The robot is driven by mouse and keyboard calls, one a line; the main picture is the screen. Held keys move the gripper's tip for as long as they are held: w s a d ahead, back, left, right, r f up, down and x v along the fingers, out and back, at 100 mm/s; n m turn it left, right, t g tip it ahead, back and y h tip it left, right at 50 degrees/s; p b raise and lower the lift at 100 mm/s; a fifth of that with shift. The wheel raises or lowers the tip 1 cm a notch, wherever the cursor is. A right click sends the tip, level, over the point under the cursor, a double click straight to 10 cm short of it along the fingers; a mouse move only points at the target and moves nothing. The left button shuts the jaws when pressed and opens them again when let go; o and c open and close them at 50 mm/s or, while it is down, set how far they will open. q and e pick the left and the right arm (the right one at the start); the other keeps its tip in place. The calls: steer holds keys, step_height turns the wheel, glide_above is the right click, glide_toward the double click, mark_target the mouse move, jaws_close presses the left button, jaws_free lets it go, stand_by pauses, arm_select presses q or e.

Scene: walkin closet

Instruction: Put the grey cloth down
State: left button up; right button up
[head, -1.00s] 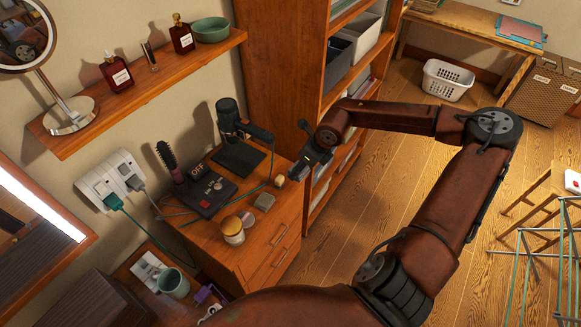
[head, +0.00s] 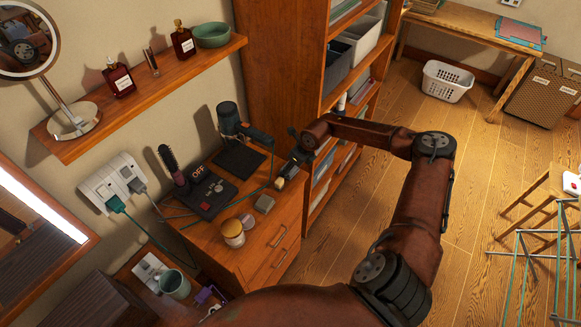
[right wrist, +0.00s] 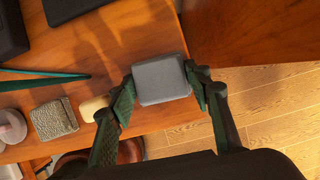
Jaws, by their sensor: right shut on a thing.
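The grey cloth (right wrist: 162,80) shows in the right wrist view as a small, folded, block-like bundle. My right gripper (right wrist: 163,90) is shut on it, with one green-padded finger on each side. In the head view my right gripper (head: 290,168) is over the back right corner of the wooden dresser top (head: 222,252). The cloth is too small and too covered by the gripper to make out there. I cannot tell whether the cloth touches the dresser top. My left gripper is not in view.
A beige knob-like item (right wrist: 95,108) and a textured grey square (right wrist: 54,118) lie just left of the gripper. A hair dryer (head: 235,122) on a dark base, a black box (head: 205,193) with a brush, and a jar (head: 232,233) occupy the dresser. A shelf unit (head: 275,80) stands behind.

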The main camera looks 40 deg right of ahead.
steer(key=shift+f, duration=0.35)
steer(key=o, duration=1.3)
steer(key=shift+r, duration=0.15)
steer(key=shift+b+v, duration=0.5)
steer(key=shift+v, duration=3.4)
steer(key=shift+w, duration=0.2)
steer(key=shift+s+d, duration=0.1)
